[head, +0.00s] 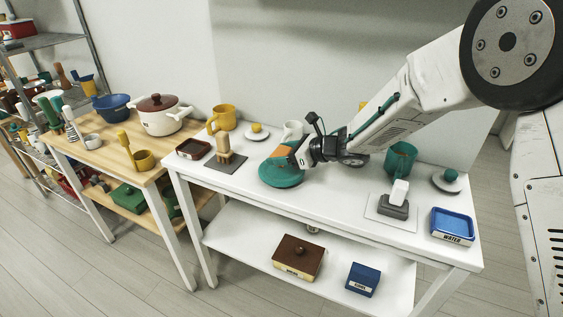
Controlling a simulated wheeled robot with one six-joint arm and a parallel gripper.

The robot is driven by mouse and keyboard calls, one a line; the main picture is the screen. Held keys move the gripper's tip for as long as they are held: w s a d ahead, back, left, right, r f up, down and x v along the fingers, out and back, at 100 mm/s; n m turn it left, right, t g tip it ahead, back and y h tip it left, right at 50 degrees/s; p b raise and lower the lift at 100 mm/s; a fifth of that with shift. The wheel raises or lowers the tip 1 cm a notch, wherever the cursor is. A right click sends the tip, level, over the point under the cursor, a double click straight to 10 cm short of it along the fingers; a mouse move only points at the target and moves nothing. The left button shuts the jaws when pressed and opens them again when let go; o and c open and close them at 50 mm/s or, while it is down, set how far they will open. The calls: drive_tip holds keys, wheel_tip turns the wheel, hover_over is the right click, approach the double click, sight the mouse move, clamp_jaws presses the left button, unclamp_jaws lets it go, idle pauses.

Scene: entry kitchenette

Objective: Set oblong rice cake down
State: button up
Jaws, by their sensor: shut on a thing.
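My gripper (294,156) is over the right part of a teal round plate (281,176) on the white table. It is shut on a small orange-tan piece (281,151), which I take for the oblong rice cake. The piece shows at the left of the jaws, above or at the far part of the plate. The jaws hide part of it, and I cannot tell whether it touches the plate.
A white mug (292,130) stands just behind the gripper. A brush (224,146) on a dark mat and a brown tray (193,149) stand left. A teal mug (400,159), a grey block with white handle (394,208) and a blue tray (452,225) stand right. White table (335,205) is clear right of the plate.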

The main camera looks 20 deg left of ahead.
drive_tip(key=shift+w+a, duration=0.25)
drive_tip(key=shift+w, duration=0.05)
drive_tip(key=shift+f, duration=1.75)
drive_tip(key=shift+f, duration=0.15)
drive_tip(key=o, duration=1)
drive_tip(key=shift+d+r, duration=0.2)
drive_tip(key=shift+r, duration=0.05)
drive_tip(key=v, duration=1.1)
drive_tip(key=shift+d+r, duration=0.1)
drive_tip(key=shift+d, duration=0.2)
